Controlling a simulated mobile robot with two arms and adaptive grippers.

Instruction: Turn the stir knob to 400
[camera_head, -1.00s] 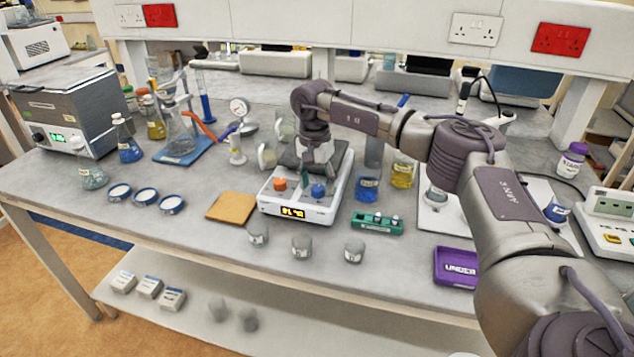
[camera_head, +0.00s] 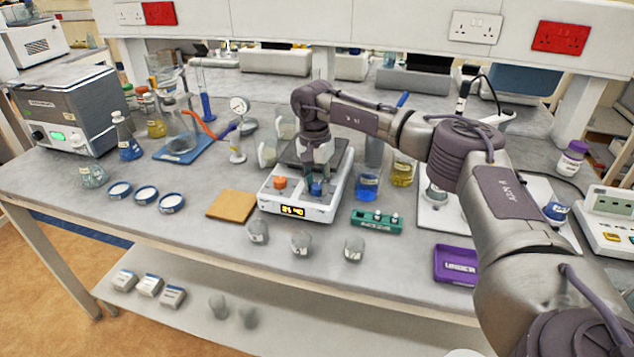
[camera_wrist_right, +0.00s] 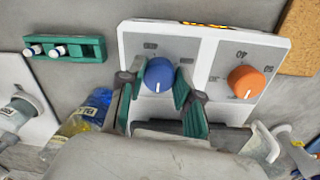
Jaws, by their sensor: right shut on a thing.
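The white hotplate stirrer (camera_head: 346,190) stands at the middle of the bench, with a lit display (camera_head: 293,211) on its front whose digits are too small to read surely. The blue stir knob (camera_wrist_right: 160,75) is on its top panel, with a white pointer line; it also shows in the head view (camera_head: 318,188). The orange knob (camera_wrist_right: 245,81) is beside it. My right gripper (camera_wrist_right: 158,85) comes down over the blue knob, its green-padded fingers closed on both sides of it. My left gripper is not in view.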

